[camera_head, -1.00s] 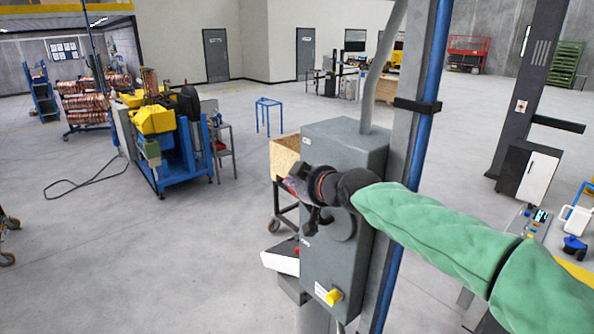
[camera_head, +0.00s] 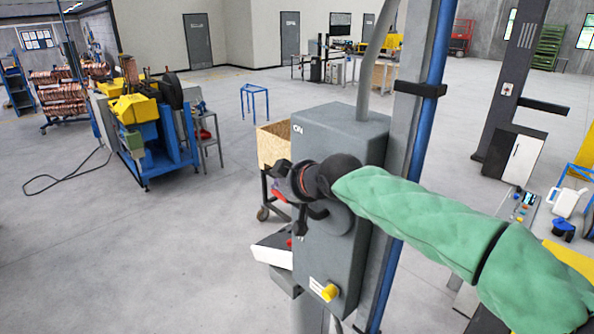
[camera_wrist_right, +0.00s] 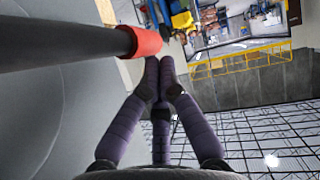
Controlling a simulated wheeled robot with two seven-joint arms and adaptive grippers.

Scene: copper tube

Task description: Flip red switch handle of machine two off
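A grey switch cabinet (camera_head: 345,150) stands in the middle of the head view, with an ON label at its top and a round disc (camera_head: 336,219) on its side. My right gripper (camera_head: 284,190) is in front of the cabinet's upper part, and my arm hides much of the switch. In the right wrist view, a dark grey switch handle (camera_wrist_right: 60,43) with a red end (camera_wrist_right: 148,41) passes just beyond the gripper's fingertips (camera_wrist_right: 160,64). These fingers are together and the handle is not between them; contact is unclear. My left gripper is not in view.
A yellow knob (camera_head: 330,292) sits low on the cabinet. A blue post (camera_head: 428,110) stands close behind it. A wooden box on a cart (camera_head: 273,146) is behind on the left. Open floor (camera_head: 150,250) lies to the left.

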